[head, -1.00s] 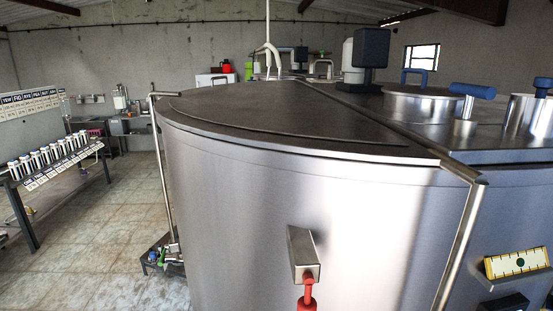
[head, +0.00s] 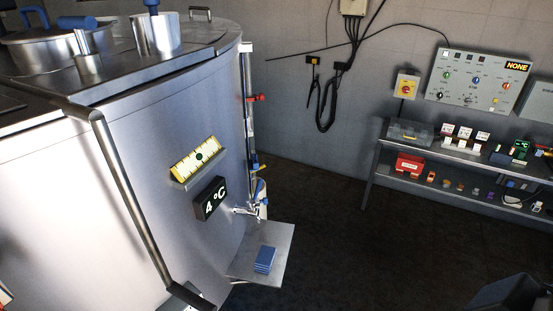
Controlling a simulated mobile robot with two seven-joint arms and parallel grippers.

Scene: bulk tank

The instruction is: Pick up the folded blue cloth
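The folded blue cloth (head: 265,259) lies as a small stack on a grey metal shelf (head: 283,244) at the lower right side of the steel tank, in the head view. It is below the silver tap (head: 246,211) and a little to its right. Nothing touches it from above. Neither of my grippers shows in the view, so their state cannot be seen.
The large steel tank (head: 130,150) fills the left, with a black 4 °C display (head: 211,199) and a yellow gauge (head: 196,159). A bench (head: 440,147) with several small items stands at the right, under a control panel (head: 477,80). The dark floor (head: 350,250) between is clear.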

